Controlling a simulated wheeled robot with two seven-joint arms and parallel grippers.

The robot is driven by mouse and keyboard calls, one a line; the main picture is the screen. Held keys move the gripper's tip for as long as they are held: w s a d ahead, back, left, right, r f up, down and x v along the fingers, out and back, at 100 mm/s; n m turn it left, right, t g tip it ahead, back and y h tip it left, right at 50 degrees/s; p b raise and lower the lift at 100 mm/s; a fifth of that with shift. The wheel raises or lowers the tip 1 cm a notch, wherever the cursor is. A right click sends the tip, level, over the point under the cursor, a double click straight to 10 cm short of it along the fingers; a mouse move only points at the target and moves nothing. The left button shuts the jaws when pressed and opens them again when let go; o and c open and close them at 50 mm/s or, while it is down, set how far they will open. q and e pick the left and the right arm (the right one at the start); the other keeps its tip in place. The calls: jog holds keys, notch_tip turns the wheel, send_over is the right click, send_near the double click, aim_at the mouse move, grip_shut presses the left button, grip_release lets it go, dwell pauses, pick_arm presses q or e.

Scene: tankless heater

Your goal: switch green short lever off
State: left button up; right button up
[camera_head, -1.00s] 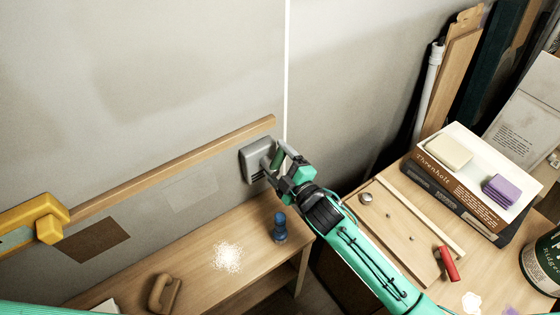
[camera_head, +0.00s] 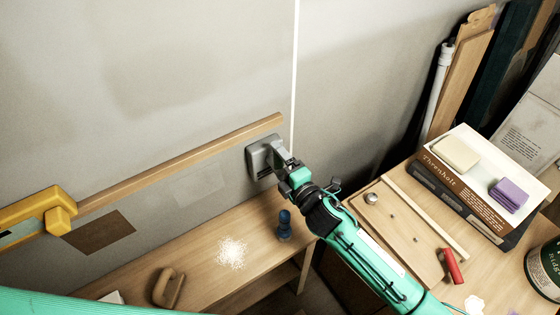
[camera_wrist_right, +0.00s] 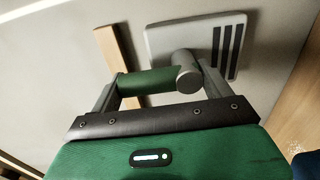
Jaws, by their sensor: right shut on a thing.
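A grey wall unit (camera_head: 257,157) is mounted low on the wall at the end of a wooden rail. In the right wrist view, this grey plate (camera_wrist_right: 195,35) has dark slots, a round grey pivot (camera_wrist_right: 187,75) and a short green lever (camera_wrist_right: 150,81). The lever lies sideways between the two fingers of my right gripper (camera_wrist_right: 158,84), which is shut on it. In the head view my right gripper (camera_head: 283,156) is up against the unit and hides the lever. My left gripper is out of view.
A wooden rail (camera_head: 185,160) runs along the wall to a yellow tool (camera_head: 40,214). A low bench (camera_head: 200,265) below holds a blue object (camera_head: 284,225) and a wooden handle (camera_head: 168,288). At right, a table has a board (camera_head: 408,232), a red-handled tool (camera_head: 453,266) and stacked books (camera_head: 462,198).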

jog(key=shift+w+r, duration=0.1)
jog(key=shift+r, duration=0.15)
jog(key=o, duration=1.3)
jog(key=shift+f, duration=0.1)
jog(key=shift+s+d+f, duration=0.15)
jog(key=shift+s+d, duration=0.05)
jog(key=shift+s, duration=0.1)
jog(key=b+v, duration=0.4)
jog(key=v, duration=0.9)
jog(key=shift+s+d, duration=0.1)
